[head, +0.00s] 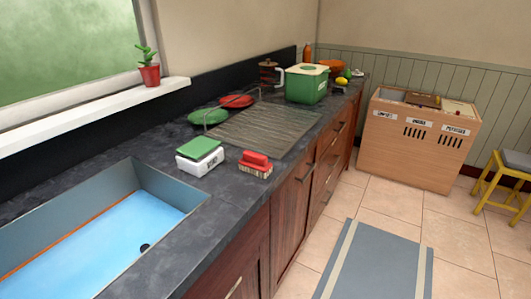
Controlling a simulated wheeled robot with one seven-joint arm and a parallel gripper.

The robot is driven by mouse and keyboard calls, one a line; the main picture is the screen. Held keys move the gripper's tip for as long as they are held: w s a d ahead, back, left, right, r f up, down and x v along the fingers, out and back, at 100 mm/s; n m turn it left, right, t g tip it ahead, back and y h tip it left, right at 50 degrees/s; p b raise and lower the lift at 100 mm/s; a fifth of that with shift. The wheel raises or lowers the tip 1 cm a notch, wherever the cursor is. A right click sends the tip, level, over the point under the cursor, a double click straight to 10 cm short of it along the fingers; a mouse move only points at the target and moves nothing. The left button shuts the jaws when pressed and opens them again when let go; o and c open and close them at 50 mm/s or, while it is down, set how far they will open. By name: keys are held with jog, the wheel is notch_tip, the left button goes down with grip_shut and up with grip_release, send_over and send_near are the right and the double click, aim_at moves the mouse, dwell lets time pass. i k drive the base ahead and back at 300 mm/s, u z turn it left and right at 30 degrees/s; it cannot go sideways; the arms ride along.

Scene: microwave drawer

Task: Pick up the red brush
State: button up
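The red brush (255,160) sits on the dark countertop (225,207) near its front edge, in the middle of the head view. It has a red top and a paler lower part with a dark red band. It stands just right of a white kitchen scale with a green top and is apart from it. My gripper is not in view.
The scale (200,157) is left of the brush, the sink (75,262) nearer. A ribbed drainboard (262,130), red and green dishes (236,101) and a green bin (306,84) lie beyond. A wooden box (420,140) and yellow stool (495,185) stand right. A mat (375,265) covers open floor.

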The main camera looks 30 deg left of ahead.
aim_at(257, 164)
jog(key=u, duration=0.55)
jog(key=i, duration=1.1)
jog(key=u, duration=0.7)
